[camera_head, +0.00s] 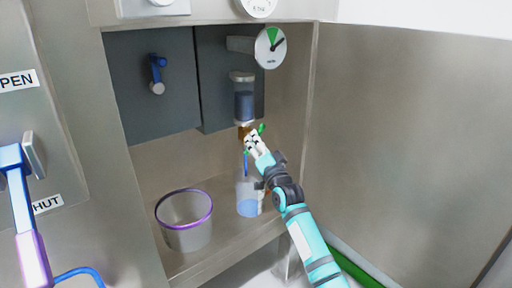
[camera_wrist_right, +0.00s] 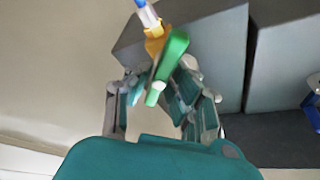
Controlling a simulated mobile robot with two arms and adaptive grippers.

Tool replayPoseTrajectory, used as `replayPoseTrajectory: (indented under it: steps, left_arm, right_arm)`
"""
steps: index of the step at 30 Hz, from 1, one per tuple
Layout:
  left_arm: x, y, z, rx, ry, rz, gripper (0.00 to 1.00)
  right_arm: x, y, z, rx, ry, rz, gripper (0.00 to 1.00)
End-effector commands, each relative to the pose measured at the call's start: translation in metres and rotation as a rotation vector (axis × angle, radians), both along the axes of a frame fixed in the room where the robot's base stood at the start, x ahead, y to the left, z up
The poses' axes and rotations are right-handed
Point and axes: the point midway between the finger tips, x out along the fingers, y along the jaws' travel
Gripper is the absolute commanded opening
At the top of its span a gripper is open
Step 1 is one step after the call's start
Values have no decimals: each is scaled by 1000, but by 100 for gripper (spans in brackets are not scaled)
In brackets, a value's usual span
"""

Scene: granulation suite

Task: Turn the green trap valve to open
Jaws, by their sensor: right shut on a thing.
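The green trap valve handle (camera_head: 262,128) sits under a clear trap vessel (camera_head: 243,100) holding dark liquid in the recess. In the right wrist view the green handle (camera_wrist_right: 168,62) is long and slanted, beside a brass-coloured valve body (camera_wrist_right: 156,40). My right gripper (camera_head: 251,143) is at the valve, just below the vessel. In the right wrist view its fingers (camera_wrist_right: 160,92) are on both sides of the handle's lower part and shut on it. The exact contact points are partly hidden. My left gripper does not show.
A beaker with blue liquid (camera_head: 248,207) stands below the valve, partly behind my right arm. A bucket with a purple rim (camera_head: 184,225) stands to its left. A round gauge (camera_head: 270,47) and a blue lever (camera_head: 157,68) are above. A steel wall (camera_head: 410,140) bounds the right.

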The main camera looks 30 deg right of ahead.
Motion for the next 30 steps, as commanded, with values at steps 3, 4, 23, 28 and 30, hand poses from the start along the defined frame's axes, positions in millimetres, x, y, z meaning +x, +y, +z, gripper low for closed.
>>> replayPoseTrajectory:
  steps: [3,4,23,28,30]
  left_arm:
    - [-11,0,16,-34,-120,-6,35]
    - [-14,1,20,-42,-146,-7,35]
    - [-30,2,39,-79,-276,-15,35]
    - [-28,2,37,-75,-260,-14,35]
    - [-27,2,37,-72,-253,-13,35]
  right_arm:
    - [0,-1,-5,-117,0,0,0]
    - [0,-1,-5,-144,-4,0,0]
    - [1,-3,-3,-631,-43,1,0]
    - [1,-3,-3,-692,-49,1,0]
    - [1,-3,-3,-708,-51,2,0]
